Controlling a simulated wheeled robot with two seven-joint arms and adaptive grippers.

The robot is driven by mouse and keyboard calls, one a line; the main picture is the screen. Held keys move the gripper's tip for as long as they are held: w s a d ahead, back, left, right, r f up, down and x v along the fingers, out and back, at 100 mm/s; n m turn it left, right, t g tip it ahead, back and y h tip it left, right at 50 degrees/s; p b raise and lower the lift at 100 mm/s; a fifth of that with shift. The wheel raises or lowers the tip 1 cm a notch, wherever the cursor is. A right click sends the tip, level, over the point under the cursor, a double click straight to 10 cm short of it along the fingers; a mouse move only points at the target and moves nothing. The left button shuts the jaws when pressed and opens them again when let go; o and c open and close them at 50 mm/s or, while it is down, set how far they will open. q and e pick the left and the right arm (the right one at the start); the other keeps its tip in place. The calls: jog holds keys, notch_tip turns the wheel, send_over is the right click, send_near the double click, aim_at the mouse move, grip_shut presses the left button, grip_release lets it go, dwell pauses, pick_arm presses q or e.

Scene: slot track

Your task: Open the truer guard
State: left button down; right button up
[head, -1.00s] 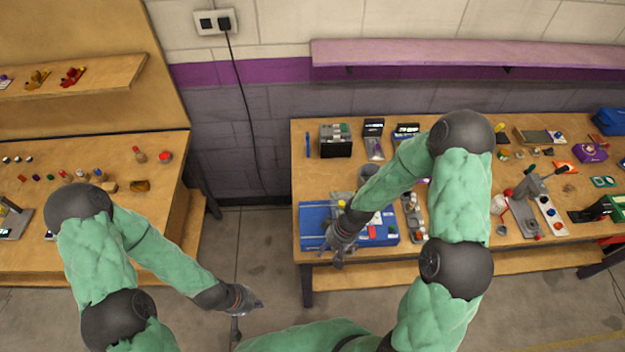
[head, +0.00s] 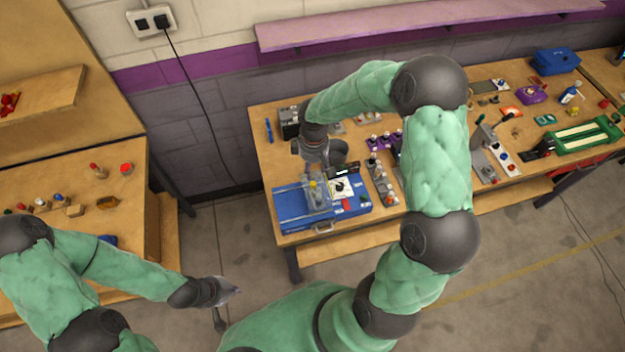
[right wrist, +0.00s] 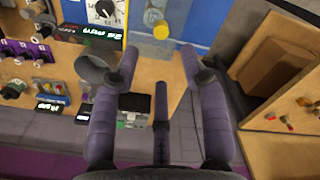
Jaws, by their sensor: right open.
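The truer looks to be the blue unit (head: 292,217) at the near left corner of the right bench. A clear guard (head: 318,197) stands on it, with a yellow part behind or inside it. In the right wrist view the blue surface (right wrist: 205,18) and the yellow part (right wrist: 160,28) lie at the top edge. My right gripper (head: 312,152) is open and empty, above the bench behind the unit; its fingers (right wrist: 160,62) show apart, touching nothing. My left gripper (head: 228,292) hangs over the floor between the benches; its jaws are too small to judge.
A grey cup (head: 337,152) stands just behind the unit, close to my right gripper; it also shows in the right wrist view (right wrist: 97,66). A dial panel (head: 341,187) sits beside the guard. A dark box (head: 289,122) stands farther back. Floor is open between the benches.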

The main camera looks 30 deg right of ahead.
aim_at(313, 183)
notch_tip(313, 183, down, 9)
jog(key=shift+a+r, duration=0.1)
jog(key=shift+r, duration=0.05)
dwell(0.4)
grip_shut()
